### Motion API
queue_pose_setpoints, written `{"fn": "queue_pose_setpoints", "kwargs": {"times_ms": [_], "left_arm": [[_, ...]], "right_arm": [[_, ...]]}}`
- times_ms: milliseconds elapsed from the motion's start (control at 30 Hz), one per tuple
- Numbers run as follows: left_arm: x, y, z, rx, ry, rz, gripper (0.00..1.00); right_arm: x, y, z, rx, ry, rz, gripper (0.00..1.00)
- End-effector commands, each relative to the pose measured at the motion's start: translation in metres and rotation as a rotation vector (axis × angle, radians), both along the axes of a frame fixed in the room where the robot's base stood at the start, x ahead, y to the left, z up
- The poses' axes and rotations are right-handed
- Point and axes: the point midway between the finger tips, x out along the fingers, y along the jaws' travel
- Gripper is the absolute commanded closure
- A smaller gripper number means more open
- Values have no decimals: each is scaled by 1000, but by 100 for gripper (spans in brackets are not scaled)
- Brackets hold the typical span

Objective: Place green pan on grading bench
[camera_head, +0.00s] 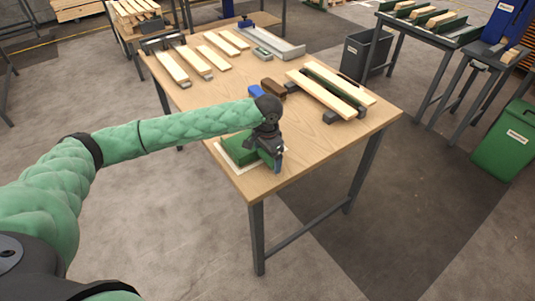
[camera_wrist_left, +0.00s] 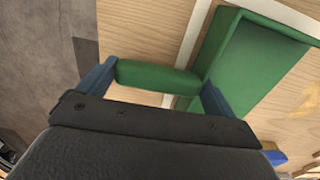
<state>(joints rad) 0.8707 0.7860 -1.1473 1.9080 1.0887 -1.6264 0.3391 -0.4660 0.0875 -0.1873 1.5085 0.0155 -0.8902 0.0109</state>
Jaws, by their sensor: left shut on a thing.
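The green pan (camera_head: 237,150) is at the near left corner of the wooden grading bench (camera_head: 215,102), over a white outlined square (camera_head: 222,158). I cannot tell whether it rests on the top or hangs just above it. My left gripper (camera_head: 278,158) is shut on the pan's handle and partly hides the pan in the head view. In the left wrist view the green handle (camera_wrist_left: 157,77) lies between the two blue fingertips, with the pan body (camera_wrist_left: 252,62) to the right. My right gripper is not in view.
Wooden boards (camera_head: 172,68) lie at the bench's far left, and more boards (camera_head: 322,92) lie on dark supports at the right. A brown-handled brush-like object (camera_head: 273,88) and a blue item (camera_head: 256,92) are just beyond my gripper. A green bin (camera_head: 505,142) stands at right.

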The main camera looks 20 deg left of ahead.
Motion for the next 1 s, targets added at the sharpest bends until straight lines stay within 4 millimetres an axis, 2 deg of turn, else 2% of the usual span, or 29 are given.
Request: {"fn": "queue_pose_setpoints", "kwargs": {"times_ms": [367,400,667,800,1000], "left_arm": [[1,0,-2,0,-1,1,47],[1,0,-2,-1,-1,1,1],[0,0,-2,0,-1,1,0],[1,0,5,0,-2,1,0],[1,0,36,-2,-5,1,0]], "right_arm": [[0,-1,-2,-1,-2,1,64],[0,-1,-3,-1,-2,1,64],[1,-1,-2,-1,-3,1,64],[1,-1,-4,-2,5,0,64],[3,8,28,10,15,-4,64]]}}
